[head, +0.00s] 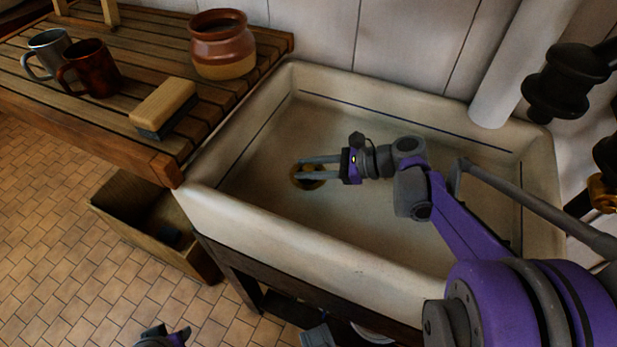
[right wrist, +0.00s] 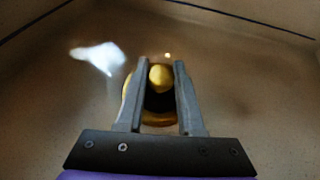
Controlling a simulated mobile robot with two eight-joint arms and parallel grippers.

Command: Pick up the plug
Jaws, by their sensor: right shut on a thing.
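The plug (right wrist: 160,78) shows in the right wrist view as a rounded yellow brass knob between my right fingers. Below it are a dark area and a brass ring (right wrist: 158,123). My right gripper (right wrist: 159,68) is shut on the plug. In the head view, my right gripper (head: 303,170) reaches low into the white sink (head: 262,228), over the brass ring of the drain (head: 308,185). The fingers hide part of the plug, and I cannot tell whether it is seated or lifted. A small part of my left arm shows at the bottom edge; its fingertips are not clear.
A slatted wooden counter (head: 150,140) left of the sink holds a brown pot (head: 222,45), a brush (head: 163,106), a grey mug (head: 48,52) and a brown mug (head: 90,68). A wooden box (head: 125,205) stands on the floor below. The sink walls enclose my right gripper.

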